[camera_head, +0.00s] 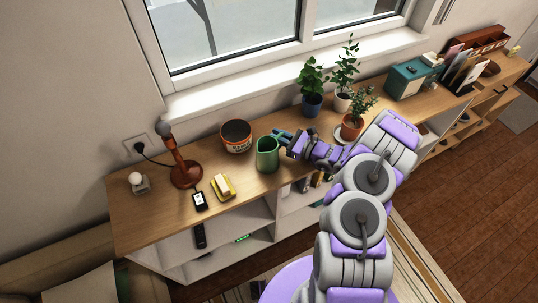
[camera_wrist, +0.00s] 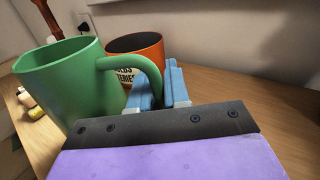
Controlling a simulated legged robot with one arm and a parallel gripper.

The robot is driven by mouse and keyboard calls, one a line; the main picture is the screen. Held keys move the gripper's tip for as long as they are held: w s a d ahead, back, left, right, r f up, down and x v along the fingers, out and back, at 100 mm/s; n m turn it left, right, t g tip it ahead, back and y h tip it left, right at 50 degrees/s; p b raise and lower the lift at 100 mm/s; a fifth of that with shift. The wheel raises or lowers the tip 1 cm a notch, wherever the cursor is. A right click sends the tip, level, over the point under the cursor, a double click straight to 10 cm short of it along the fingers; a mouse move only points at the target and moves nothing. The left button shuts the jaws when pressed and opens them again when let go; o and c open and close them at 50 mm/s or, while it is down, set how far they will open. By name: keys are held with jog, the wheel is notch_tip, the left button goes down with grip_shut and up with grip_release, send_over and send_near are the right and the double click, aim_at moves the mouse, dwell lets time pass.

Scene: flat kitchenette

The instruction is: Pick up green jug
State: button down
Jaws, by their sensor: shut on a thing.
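The green jug (camera_head: 267,155) stands upright on the wooden counter top, near its front edge. In the wrist view the jug (camera_wrist: 65,95) fills the left side, its handle curving toward the right. My gripper (camera_head: 284,136) reaches in from the right at the jug's handle. In the wrist view the blue fingers of my gripper (camera_wrist: 166,90) are at the handle and shut on it. The lower end of the handle and part of the jug's base are hidden behind my gripper.
An orange-brown pot (camera_head: 236,137) stands close behind the jug. Potted plants (camera_head: 312,90) stand behind my arm, to the right. Open shelves are below.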

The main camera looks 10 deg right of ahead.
jog(key=shift+r, duration=0.15)
jog(key=s+d+r+p, duration=0.1)
jog(key=s+r, duration=0.1)
jog(key=s, duration=0.5)
jog(key=s+d+r+p, duration=0.2)
jog(key=s, duration=0.6)
jog(key=shift+s+r, duration=0.3)
jog(key=shift+r, duration=0.1)
dwell(0.6)
